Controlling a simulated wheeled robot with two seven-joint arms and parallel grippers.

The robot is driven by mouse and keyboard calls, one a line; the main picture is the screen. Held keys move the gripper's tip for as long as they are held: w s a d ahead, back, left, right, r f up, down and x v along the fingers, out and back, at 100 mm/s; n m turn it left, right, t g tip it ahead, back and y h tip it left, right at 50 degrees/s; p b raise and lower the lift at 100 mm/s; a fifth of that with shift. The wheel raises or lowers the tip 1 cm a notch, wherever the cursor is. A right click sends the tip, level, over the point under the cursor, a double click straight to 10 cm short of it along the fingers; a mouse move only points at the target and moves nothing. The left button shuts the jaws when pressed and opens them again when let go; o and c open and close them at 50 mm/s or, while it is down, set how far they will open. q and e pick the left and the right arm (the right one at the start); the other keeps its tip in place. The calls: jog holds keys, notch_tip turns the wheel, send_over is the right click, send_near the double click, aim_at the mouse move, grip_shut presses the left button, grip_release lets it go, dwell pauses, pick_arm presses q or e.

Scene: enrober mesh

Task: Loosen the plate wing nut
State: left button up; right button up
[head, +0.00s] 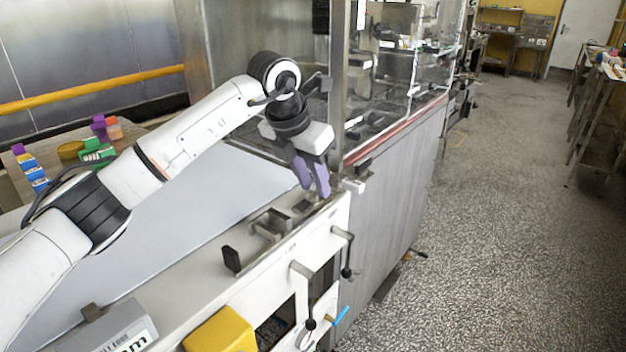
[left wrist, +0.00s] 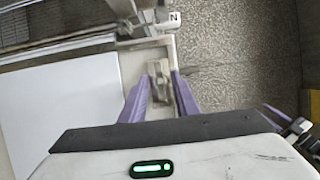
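My left gripper (head: 314,190) has two purple fingers pointing down over the far end of the machine's metal rail (head: 200,285). In the left wrist view its fingers (left wrist: 161,82) stand apart, with a small grey metal fitting (left wrist: 159,68) showing between and beyond the tips. I cannot tell whether the fingers touch it. In the head view a dark fitting (head: 301,207) shows on the rail just below the fingers. I cannot clearly make out a wing nut; it may be hidden or too small. My right gripper is not in view.
A metal bracket (head: 268,224) and a black upright tab (head: 231,260) stand on the rail. Lever handles (head: 302,270) and a blue handle (head: 341,316) stick out at the front. A clear enclosure with a metal post (head: 338,80) rises close behind the gripper. A white belt (head: 200,215) lies left.

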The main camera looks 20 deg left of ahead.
pick_arm(q)
grip_shut()
